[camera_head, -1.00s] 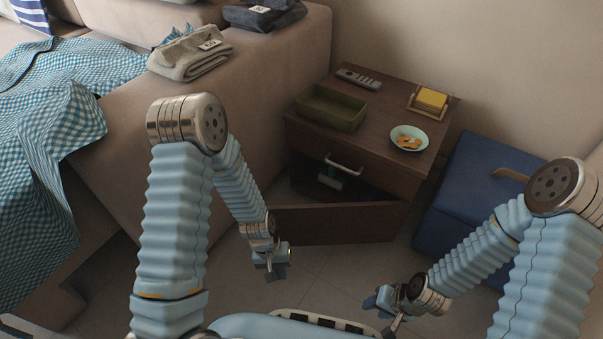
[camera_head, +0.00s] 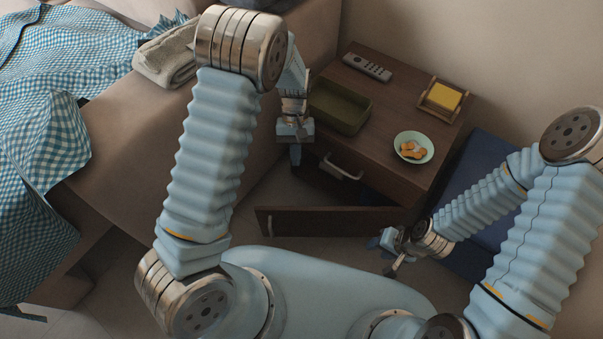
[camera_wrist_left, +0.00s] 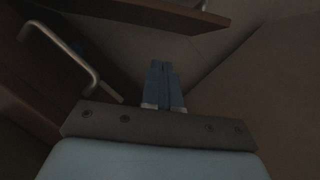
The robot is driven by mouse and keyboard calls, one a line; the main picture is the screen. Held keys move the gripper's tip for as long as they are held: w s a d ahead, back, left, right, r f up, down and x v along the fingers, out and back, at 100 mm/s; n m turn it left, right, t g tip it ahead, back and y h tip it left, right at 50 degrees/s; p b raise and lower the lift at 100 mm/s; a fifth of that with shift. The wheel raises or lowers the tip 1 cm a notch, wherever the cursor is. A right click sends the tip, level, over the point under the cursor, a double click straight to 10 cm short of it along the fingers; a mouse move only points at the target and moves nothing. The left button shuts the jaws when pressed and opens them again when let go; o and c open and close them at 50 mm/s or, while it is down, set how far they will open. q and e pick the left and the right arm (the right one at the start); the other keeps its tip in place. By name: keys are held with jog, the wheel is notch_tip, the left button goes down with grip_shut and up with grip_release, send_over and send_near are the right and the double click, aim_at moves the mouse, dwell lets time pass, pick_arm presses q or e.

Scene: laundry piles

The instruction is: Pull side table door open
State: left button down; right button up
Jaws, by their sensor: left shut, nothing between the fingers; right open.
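The side table (camera_head: 385,100) is dark brown wood and stands against the wall, with a drawer that has a silver handle (camera_head: 342,168). Below the drawer, its door (camera_head: 325,221) stands swung out into the room, partly open, and the compartment behind it is dark. My left gripper (camera_head: 295,155) is shut and empty, pointing down beside the left front corner of the table. In the left wrist view its closed fingers (camera_wrist_left: 163,85) are right of the handle, with the door (camera_wrist_left: 150,14) at the top. My right gripper (camera_head: 388,255) is open and empty, low near the door's right end.
On the table top are a green tray (camera_head: 338,108), a remote (camera_head: 367,67), a yellow sponge in a wooden holder (camera_head: 442,98) and a green bowl (camera_head: 413,147). A sofa (camera_head: 125,130) with cloths stands left. A blue box (camera_head: 478,195) stands right.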

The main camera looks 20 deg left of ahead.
pick_arm(q)
jog(key=s+d+f, duration=0.2)
jog(key=s+f, duration=0.5)
jog(key=f, duration=0.2)
jog(key=shift+s+b, duration=0.15)
jog(key=shift+b, duration=0.2)
jog(key=shift+s+d+f, duration=0.1)
